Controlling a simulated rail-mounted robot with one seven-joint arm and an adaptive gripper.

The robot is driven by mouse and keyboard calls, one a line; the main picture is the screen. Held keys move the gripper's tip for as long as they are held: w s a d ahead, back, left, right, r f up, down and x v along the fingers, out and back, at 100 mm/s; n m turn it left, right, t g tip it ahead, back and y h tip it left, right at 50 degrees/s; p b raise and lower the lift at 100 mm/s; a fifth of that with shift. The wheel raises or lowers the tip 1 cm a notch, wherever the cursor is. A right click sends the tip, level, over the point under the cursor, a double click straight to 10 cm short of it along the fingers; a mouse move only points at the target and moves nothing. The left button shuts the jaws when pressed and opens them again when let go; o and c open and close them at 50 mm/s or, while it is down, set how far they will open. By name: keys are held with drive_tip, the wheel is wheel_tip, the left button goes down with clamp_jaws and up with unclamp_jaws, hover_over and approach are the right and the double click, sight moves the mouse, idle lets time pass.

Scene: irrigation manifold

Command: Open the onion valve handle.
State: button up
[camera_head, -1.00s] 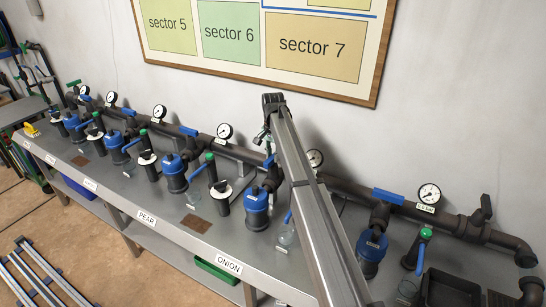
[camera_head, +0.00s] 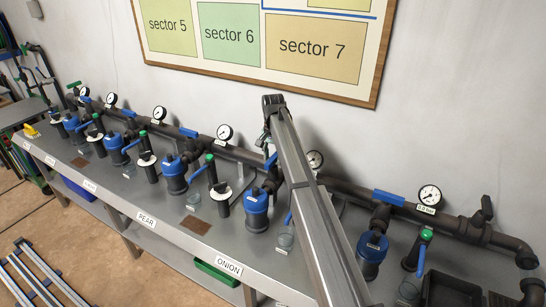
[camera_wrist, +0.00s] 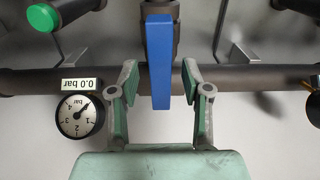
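The blue valve handle (camera_wrist: 158,60) hangs in the wrist view between the two fingers of my gripper (camera_wrist: 157,88). The handle lies across the dark pipe. The fingers are open, with a gap on each side of the handle. In the head view the blue handle (camera_head: 270,161) shows above the blue filter (camera_head: 256,208) behind the ONION label (camera_head: 228,267). My gripper (camera_head: 266,138) there is mostly hidden behind my arm.
A gauge (camera_wrist: 80,115) with a 0.0 bar label sits left of the fingers in the wrist view, and a green knob (camera_wrist: 42,18) above it. In the head view, another blue handle (camera_head: 388,196) lies along the pipe to the right. The wall is close behind the pipe.

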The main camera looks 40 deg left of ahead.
sight(273, 158)
drive_tip(key=shift+r, duration=0.1)
wheel_tip(273, 158, up, 12)
idle(0.5)
wheel_tip(273, 158, up, 3)
drive_tip(key=shift+f+p, duration=0.1)
drive_tip(key=shift+p, duration=0.7)
